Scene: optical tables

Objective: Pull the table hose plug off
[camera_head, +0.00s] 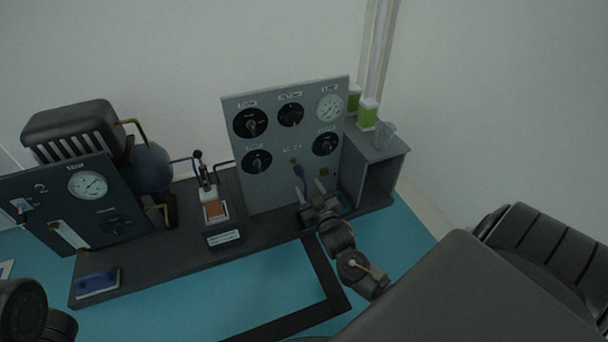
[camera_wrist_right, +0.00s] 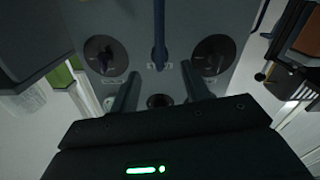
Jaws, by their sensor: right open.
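A grey upright panel (camera_head: 275,190) with several dials stands on the dark bench unit. The hose also shows in the right wrist view (camera_wrist_right: 158,35), running to a point near a small label; the plug's own shape is too small to tell. My right gripper (camera_head: 309,186) is open in front of the panel's lower part. In the right wrist view its fingers (camera_wrist_right: 160,72) point at the panel on either side of the hose's line, with nothing visibly held. My left gripper is out of view.
A grey open box (camera_head: 382,173) with green-labelled containers (camera_head: 367,112) and a clear glass on top stands right of the panel. A small switch device (camera_head: 213,210) stands left. A tank gauge panel (camera_head: 75,215) is farther left. The blue table (camera_head: 225,300) is mostly clear in front.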

